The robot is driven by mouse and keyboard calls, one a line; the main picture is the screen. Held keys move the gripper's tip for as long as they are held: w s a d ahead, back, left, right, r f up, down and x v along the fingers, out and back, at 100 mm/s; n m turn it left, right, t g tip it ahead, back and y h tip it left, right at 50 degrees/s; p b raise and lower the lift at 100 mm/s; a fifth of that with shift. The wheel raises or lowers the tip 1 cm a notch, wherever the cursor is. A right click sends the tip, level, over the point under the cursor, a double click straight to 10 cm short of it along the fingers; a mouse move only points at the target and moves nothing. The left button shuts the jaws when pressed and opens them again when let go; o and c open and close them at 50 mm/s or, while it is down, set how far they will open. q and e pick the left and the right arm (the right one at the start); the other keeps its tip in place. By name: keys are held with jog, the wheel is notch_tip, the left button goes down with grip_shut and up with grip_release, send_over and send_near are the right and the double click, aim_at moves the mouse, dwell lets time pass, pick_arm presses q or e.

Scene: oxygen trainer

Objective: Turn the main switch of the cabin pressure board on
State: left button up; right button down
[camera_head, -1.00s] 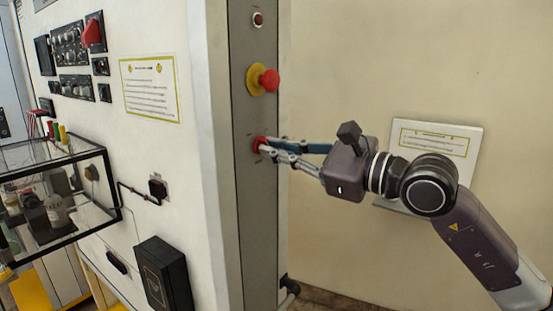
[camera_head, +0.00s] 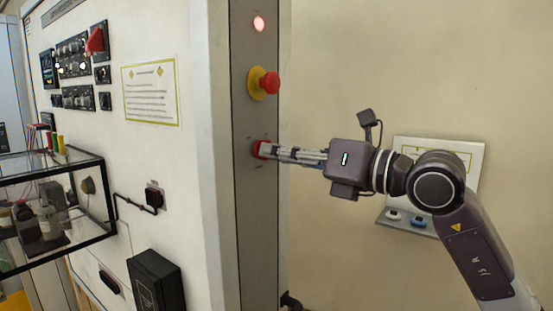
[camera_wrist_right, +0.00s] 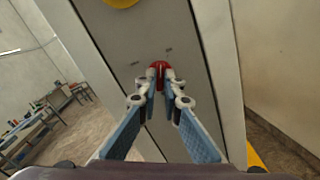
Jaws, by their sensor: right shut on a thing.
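The main switch, a red knob (camera_head: 260,149), sits on the grey vertical strip (camera_head: 254,205) at the board's edge, below the yellow and red emergency button. My right gripper (camera_head: 270,151) is shut on the red knob, its fingers reaching in from the right. The right wrist view shows the red knob (camera_wrist_right: 158,70) between the fingertips (camera_wrist_right: 158,78), which hide part of it. My left gripper is not in view.
The red emergency button (camera_head: 270,83) on its yellow base sticks out above the knob. A glass case (camera_head: 50,200) juts out at the left. A black box (camera_head: 157,280) is on the board's lower side. The beige wall (camera_head: 400,60) on the right holds a small stand.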

jog(key=shift+m, duration=1.9)
jog(key=c, duration=2.1)
grip_release()
jog(key=v, duration=1.2)
